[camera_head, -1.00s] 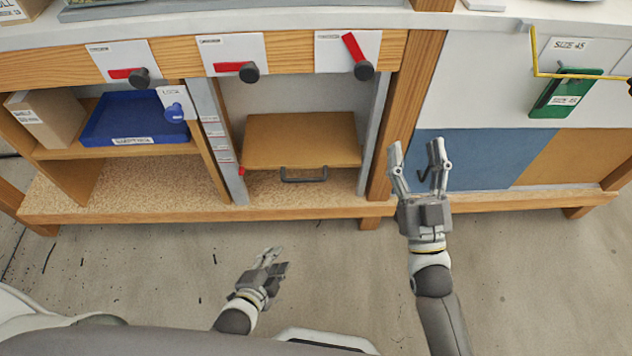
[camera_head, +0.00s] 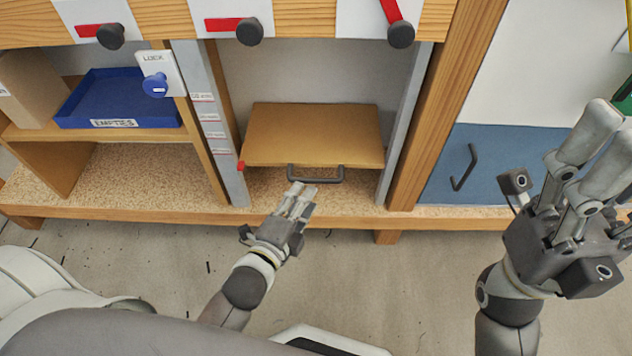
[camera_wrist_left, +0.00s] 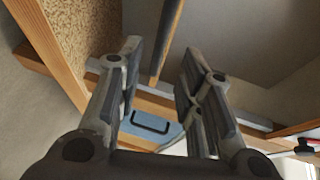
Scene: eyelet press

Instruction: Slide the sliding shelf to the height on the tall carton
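The sliding shelf (camera_head: 315,132) is a brown board in the middle bay, low between two grey rails, with a dark handle (camera_head: 316,179) on its front. A red marker (camera_head: 241,166) sits by its left edge, below several small labels (camera_head: 209,117) on the left rail. My left gripper (camera_head: 305,188) is just below and in front of the handle; I cannot tell if they touch. In the left wrist view its fingers (camera_wrist_left: 158,75) are apart.
Red levers with black knobs (camera_head: 249,32) line the beam above. A blue tray (camera_head: 115,97) labelled EMPTIES and a LOCK tag with a blue knob (camera_head: 155,85) are at left. A blue panel with a handle (camera_head: 464,168) is at right. The bay above the shelf is clear.

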